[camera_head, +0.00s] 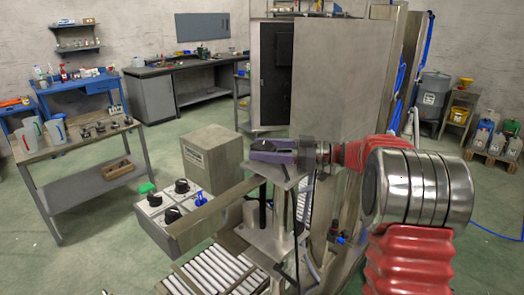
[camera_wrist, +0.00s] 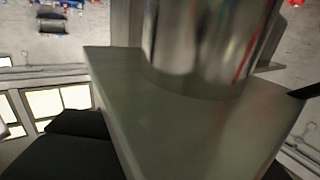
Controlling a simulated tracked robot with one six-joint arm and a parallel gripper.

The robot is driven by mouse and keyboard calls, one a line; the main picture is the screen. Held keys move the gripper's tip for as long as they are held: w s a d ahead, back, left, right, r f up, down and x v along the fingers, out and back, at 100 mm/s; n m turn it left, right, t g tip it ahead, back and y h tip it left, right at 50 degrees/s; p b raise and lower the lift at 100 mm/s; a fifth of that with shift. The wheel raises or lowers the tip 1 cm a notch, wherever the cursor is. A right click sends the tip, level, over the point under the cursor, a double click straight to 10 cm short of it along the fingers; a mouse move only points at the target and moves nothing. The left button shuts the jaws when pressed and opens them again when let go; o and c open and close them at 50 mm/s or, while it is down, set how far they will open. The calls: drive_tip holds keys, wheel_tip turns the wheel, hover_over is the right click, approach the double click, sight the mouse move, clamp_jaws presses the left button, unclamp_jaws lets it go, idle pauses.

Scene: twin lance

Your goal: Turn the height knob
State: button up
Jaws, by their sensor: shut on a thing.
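My gripper (camera_head: 309,152) is at the head of the metal stand (camera_head: 268,238), at the right end of a purple clamp block (camera_head: 276,156) with a dark top. It appears shut on the height knob there, which the jaws hide, so its shape and angle cannot be told. In the wrist view, dark jaw parts (camera_wrist: 75,140) show at the lower left. A grey block (camera_wrist: 190,125) with a shiny metal cylinder (camera_wrist: 205,45) fills the middle, very close to the camera.
A control box (camera_head: 185,235) with black knobs, a green button and a blue switch stands left of the stand. A grey box (camera_head: 212,158) is behind it. White rollers (camera_head: 215,272) lie below. A tall metal cabinet (camera_head: 325,80) stands close behind.

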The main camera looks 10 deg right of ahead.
drive_tip(key=shift+a+n+g+y, duration=0.1)
drive_tip(key=shift+n+g+y, duration=0.2)
drive_tip(key=shift+n+g, duration=0.85)
drive_tip(key=shift+a+n+g+y, duration=0.1)
drive_tip(key=shift+n+g+y, duration=0.4)
drive_tip(key=shift+g, duration=1.05)
drive_tip(key=shift+n+g, duration=0.3)
drive_tip(key=shift+n, duration=0.05)
drive_tip(key=o, duration=1.1)
drive_tip(key=shift+d, duration=0.1)
drive_tip(key=shift+d, duration=3.75)
